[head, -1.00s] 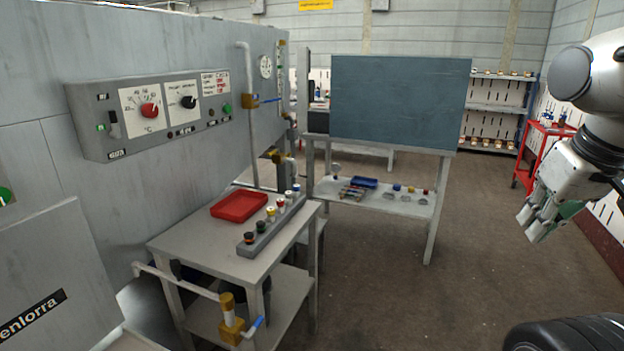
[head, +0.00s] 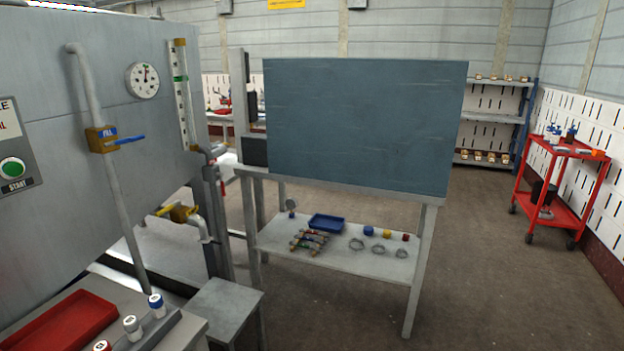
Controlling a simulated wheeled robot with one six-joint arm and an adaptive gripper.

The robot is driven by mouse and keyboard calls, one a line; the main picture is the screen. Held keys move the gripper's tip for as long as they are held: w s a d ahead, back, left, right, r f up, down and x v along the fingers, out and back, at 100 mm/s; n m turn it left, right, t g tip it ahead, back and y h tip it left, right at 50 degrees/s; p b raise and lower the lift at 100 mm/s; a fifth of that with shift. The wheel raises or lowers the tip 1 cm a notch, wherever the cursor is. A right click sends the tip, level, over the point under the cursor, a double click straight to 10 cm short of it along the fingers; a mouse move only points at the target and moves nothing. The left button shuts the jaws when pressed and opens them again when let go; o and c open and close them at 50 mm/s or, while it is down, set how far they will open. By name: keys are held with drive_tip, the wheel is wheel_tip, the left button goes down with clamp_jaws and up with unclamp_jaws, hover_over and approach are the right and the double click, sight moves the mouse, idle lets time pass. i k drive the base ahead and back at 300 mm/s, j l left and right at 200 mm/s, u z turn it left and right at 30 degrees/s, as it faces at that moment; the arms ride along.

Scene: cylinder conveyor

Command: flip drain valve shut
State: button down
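A brass valve with a yellow lever (head: 165,209) and a grey downturned spout (head: 203,228) sits low on the machine's right end. No label on it is readable, so I cannot tell for sure that it is the drain valve. Its lever points left and slightly down. A second brass valve with a blue lever (head: 128,140) is on the vertical grey pipe (head: 112,195). My gripper is not in view.
A grey bench with a red tray (head: 62,322) and a rack of capped vials (head: 157,306) stands at lower left. A small grey stand (head: 222,305) is beside it. A dark board on a table (head: 335,250) stands mid-view. A red cart (head: 560,210) is at right; floor before it is clear.

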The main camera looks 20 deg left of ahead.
sight(222, 185)
drive_tip(key=i+u, duration=0.45)
drive_tip(key=i, duration=0.15)
drive_tip(key=i+l+u, duration=0.2)
drive_tip(key=i+u, duration=0.2)
drive_tip(key=i, duration=0.2)
drive_tip(key=i+j+u, duration=0.15)
drive_tip(key=i+u, duration=0.35)
drive_tip(key=i+l+u, duration=0.1)
drive_tip(key=i+u, duration=0.4)
drive_tip(key=i, duration=0.1)
